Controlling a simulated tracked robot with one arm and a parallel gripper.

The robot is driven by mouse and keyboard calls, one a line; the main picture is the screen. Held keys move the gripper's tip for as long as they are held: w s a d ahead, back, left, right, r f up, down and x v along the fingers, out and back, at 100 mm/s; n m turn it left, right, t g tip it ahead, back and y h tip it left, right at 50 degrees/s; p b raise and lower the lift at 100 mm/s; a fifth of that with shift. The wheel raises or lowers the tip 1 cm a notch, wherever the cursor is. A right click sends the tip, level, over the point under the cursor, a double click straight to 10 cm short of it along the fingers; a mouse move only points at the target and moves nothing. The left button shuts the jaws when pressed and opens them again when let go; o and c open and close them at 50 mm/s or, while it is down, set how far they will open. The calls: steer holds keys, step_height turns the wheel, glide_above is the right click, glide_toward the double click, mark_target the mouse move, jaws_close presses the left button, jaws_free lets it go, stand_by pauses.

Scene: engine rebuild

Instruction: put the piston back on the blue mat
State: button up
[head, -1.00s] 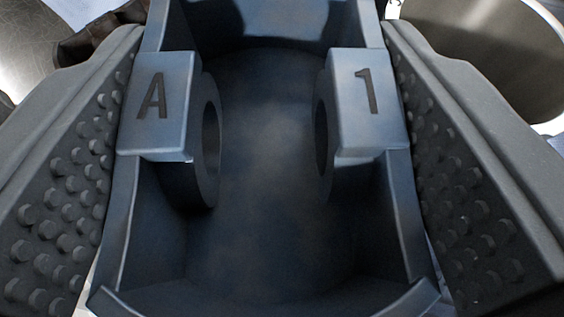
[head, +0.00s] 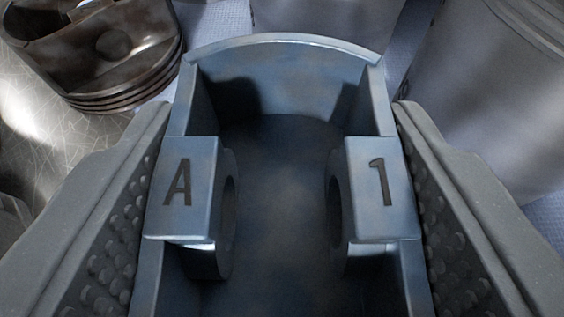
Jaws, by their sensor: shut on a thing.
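The piston (head: 290,50) is a hollow blue-grey metal part with its open side toward the camera. Its two pin bosses carry the marks "A" and "1". My gripper (head: 285,190) is shut on it, with one studded finger pad against each outer side. A pale blue textured surface (head: 408,42), which looks like the blue mat, shows in slivers beyond the piston. The piston hides most of what lies below it, so I cannot tell whether it touches the surface.
A dark brown, worn piston (head: 118,50) with ring grooves stands at the upper left. A scratched bare metal surface (head: 55,140) lies at the left. A large grey cylindrical part (head: 500,90) stands close at the right. Another pale part (head: 330,18) stands just beyond the piston.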

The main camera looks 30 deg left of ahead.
steer(key=shift+f, duration=0.55)
steer(key=o, duration=1.4)
steer(key=shift+s+f, duration=0.15)
steer(key=shift+r, duration=0.2)
steer(key=r+v, duration=0.1)
steer(key=v, duration=1.1)
